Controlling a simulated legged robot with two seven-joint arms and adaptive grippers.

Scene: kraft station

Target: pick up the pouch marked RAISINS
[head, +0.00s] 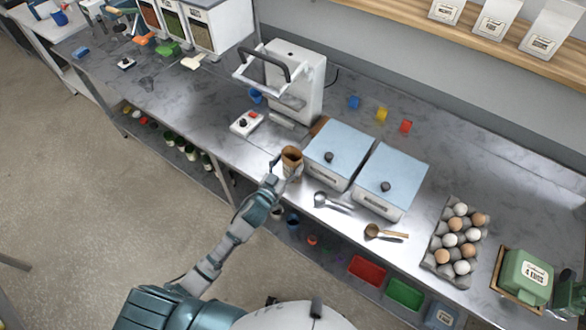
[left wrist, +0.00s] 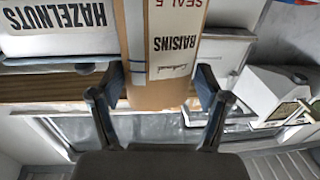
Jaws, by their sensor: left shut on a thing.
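The brown pouch marked RAISINS (left wrist: 172,45) stands between the two fingers of my left gripper (left wrist: 160,84) in the left wrist view, its white label facing the camera. In the head view the pouch (head: 291,155) is a small brown shape with a dark top, close to the counter's front edge beside the blue-lidded bins. My left gripper (head: 284,168) is shut on it. Whether its base touches the counter cannot be told. My right gripper does not show clearly.
Two blue-lidded bins (head: 340,143) stand just right of the pouch. A scoop (head: 330,202) lies in front. A white press (head: 293,85) and a small switch box (head: 246,122) are behind and left. An egg tray (head: 441,258) is farther right. A HAZELNUTS label (left wrist: 55,22) shows in the left wrist view.

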